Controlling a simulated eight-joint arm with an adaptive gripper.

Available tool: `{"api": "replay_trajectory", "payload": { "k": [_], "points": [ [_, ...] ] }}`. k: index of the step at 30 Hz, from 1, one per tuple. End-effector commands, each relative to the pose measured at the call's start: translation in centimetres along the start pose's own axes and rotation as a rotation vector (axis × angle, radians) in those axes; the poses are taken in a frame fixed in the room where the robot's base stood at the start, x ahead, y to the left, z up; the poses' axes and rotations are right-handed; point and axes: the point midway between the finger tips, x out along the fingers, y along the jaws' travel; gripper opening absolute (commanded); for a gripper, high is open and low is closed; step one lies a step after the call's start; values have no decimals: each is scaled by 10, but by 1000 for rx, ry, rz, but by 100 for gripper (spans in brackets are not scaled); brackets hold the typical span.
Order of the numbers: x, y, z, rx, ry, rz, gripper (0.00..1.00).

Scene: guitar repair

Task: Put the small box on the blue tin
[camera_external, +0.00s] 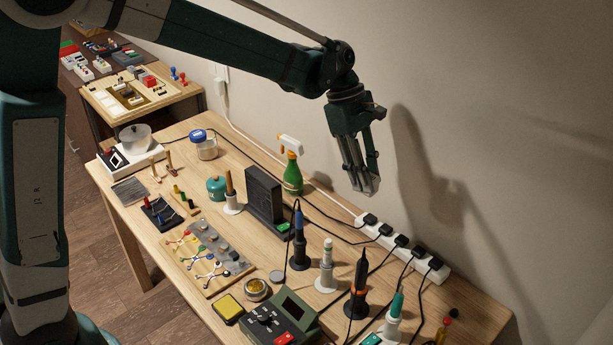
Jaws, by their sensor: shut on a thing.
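My gripper (366,187) hangs in the air near the wall, fingers pointing down, to the right of the green bottle and above the power strip. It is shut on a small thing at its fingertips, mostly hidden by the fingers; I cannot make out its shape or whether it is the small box. A round teal tin (216,188) stands on the table left of the dark upright block, well to the left of and below my gripper. A jar with a blue lid (204,145) stands behind it. I cannot tell for certain which is the blue tin.
A green bottle (292,174) and a dark upright block (263,193) stand between the gripper and the teal tin. A white power strip (403,242) with plugs and cables runs along the wall. Several upright tools in holders (327,268) crowd the front right.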

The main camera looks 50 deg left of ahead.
Motion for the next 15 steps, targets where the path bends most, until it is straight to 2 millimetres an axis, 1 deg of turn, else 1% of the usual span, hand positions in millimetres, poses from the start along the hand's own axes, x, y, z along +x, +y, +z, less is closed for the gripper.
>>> {"api": "replay_trajectory", "payload": {
  "k": [1,7,9,15],
  "points": [
    [-8,0,4,0,0,0,11],
    [-34,0,13,-2,0,1,11],
    [-37,6,0,-28,2,11,11],
    [-49,18,-29,-97,5,39,11]
  ]
}}
